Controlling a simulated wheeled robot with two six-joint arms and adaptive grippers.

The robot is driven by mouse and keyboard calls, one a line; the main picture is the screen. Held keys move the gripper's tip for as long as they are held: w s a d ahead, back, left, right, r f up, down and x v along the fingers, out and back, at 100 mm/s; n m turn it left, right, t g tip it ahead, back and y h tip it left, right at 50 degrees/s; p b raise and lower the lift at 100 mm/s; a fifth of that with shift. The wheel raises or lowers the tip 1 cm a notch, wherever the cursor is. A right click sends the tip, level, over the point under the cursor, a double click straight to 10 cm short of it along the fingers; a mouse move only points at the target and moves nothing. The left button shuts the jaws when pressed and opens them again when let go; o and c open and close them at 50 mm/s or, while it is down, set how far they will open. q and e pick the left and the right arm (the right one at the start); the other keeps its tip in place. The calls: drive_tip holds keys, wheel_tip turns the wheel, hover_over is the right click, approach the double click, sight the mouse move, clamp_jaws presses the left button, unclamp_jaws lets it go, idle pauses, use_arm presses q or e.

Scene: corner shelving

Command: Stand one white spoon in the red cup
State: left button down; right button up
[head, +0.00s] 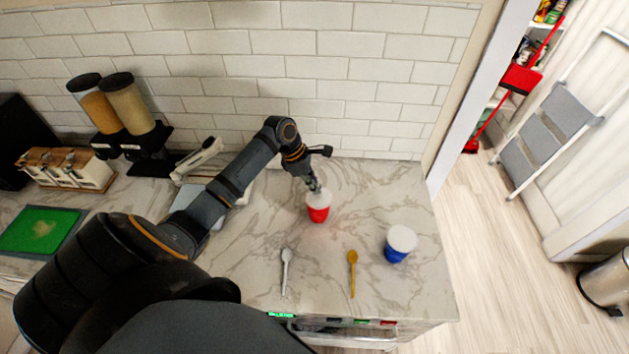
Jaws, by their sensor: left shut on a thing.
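The red cup (318,214), with a white upper part, stands upright on the marble counter near the middle. My left gripper (316,188) is directly above the cup's opening and points down. It is shut on a small, pale, thin thing that looks like a white spoon, mostly hidden by the fingers and the cup. I cannot tell how deep it reaches into the cup. Another white spoon (286,271) lies flat on the counter in front of the cup, to the left. My right gripper is out of view.
A wooden-coloured spoon (352,272) and a blue cup (397,252) with a white top are on the marble counter (390,190) to the right. Two dispensers (128,105) and a green board (38,229) are at left. The tiled wall bounds the back; the counter ends at right.

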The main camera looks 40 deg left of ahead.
use_arm(q)
drive_tip(key=c, duration=1.4)
unclamp_jaws()
drive_tip(key=v, duration=1.2)
drive_tip(key=shift+d, duration=0.1)
